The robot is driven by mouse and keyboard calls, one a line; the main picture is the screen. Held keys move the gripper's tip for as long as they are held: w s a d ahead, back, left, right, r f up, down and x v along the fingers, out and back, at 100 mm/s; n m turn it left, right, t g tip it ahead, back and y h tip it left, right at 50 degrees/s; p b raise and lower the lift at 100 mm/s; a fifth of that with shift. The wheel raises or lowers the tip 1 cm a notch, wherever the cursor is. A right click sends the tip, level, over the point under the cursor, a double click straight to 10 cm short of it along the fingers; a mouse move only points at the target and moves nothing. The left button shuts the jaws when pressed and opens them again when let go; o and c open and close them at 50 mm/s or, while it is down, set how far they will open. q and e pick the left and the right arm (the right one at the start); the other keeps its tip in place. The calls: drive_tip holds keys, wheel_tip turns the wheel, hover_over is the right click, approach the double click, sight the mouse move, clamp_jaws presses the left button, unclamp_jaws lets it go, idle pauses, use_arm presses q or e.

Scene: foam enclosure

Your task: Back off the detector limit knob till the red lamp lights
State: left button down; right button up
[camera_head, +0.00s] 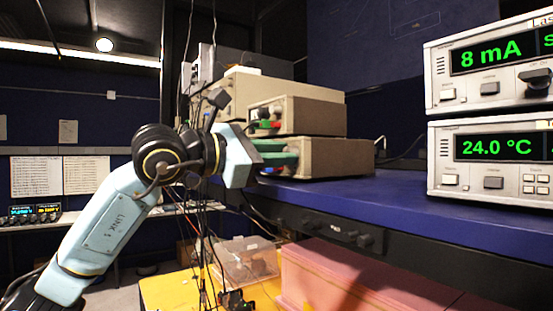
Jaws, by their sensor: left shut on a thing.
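My left arm comes in from the left, and my left gripper (282,153) reaches the front of the lower beige box (335,160) on the blue bench. Its green fingers are shut on a knob at that front face; the fingers hide the knob, and its marking cannot be read. The upper beige box (315,116) carries small red and green parts (270,124) on its front, seen at a steep angle. I cannot tell whether any of these is the red lamp or whether one is lit. My right gripper is out of view.
Two instruments stand at the right of the blue bench (390,197): the upper display (488,55) reads 8 mA, the lower (490,148) 24.0 °C. A pink box (360,283) and a clear bin (245,262) sit below. Cables hang beside my arm.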

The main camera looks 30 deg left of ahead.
use_arm(q)
drive_tip(key=n+b, duration=0.1)
drive_tip(key=n, duration=0.2)
drive_tip(key=shift+f, duration=0.1)
drive_tip(key=shift+n+b, duration=0.7)
drive_tip(key=shift+n, duration=0.6)
drive_tip(key=c, duration=1.2)
unclamp_jaws()
drive_tip(key=shift+c, duration=0.2)
drive_tip(key=b+v, duration=0.4)
drive_tip(key=v, duration=0.9)
drive_tip(key=shift+s+b, duration=0.25)
drive_tip(key=shift+b, duration=0.1)
